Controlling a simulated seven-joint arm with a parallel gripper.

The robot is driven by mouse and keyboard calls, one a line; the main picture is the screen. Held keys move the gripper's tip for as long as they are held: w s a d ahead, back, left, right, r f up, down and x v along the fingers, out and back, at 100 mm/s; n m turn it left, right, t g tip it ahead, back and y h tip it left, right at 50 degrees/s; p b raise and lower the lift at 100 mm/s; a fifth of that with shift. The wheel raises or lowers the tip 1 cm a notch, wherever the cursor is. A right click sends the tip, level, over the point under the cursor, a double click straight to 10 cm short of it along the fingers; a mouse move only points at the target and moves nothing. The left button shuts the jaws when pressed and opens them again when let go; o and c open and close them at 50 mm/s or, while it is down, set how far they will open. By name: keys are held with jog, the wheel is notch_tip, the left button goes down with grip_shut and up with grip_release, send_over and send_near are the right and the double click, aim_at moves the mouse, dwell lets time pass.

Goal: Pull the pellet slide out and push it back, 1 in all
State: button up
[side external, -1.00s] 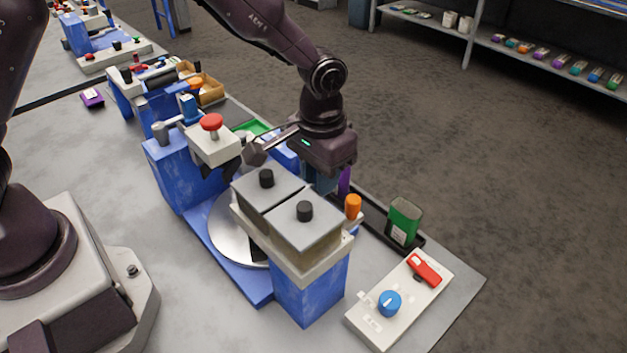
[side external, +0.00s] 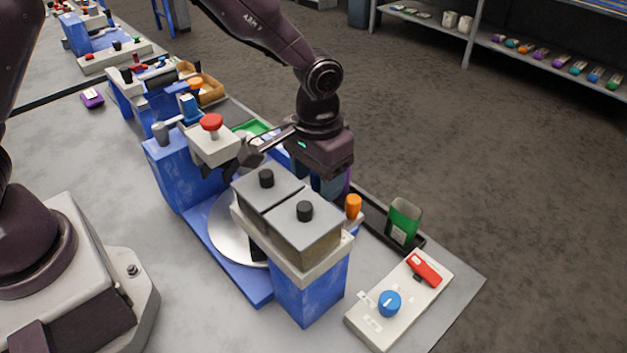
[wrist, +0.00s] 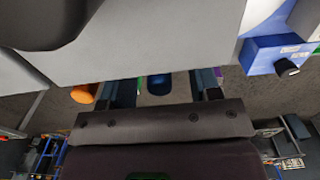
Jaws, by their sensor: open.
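A blue press-like machine (side external: 291,293) carries two grey-lidded bins (side external: 320,229) with black knobs. An orange knob (side external: 353,207) stands beside the bins and also shows in the wrist view (wrist: 82,94). My gripper (side external: 325,188) hangs behind the bins, pointing down, with its lower part partly hidden by them. In the wrist view my gripper (wrist: 163,84) has its fingers apart, with a dark blue rounded knob (wrist: 159,83) on a pale part between them. I see no contact on the knob. I cannot tell for sure whether this knob belongs to the pellet slide.
A round metal turntable (side external: 228,232) lies beside the bins, below a red-topped head (side external: 211,122). A green container (side external: 404,217) stands in a black tray at right. A panel (side external: 365,325) with a blue dial and red switch lies in front.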

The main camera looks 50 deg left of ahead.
jog(key=shift+r, duration=0.15)
jog(key=shift+r, duration=2.1)
jog(key=shift+r, duration=1.8)
jog(key=shift+s+a+f+m, duration=0.15)
jog(key=shift+s+a+m, duration=0.15)
jog(key=shift+s, duration=0.3)
jog(key=shift+s+a+f+m, duration=0.2)
jog(key=shift+s+m, duration=0.1)
jog(key=shift+s, duration=0.3)
jog(key=s+a+r+t, duration=0.2)
jog(key=s+a+r, duration=0.4)
jog(key=s, duration=0.2)
jog(key=s+a+r+n+t, duration=0.1)
jog(key=s+a+r+t, duration=0.2)
jog(key=s+a+r, duration=0.3)
jog(key=s+r, duration=0.1)
jog(key=s, duration=0.1)
jog(key=shift+s+a+t, duration=0.25)
jog(key=shift+s+t, duration=0.05)
jog(key=shift+s, duration=0.05)
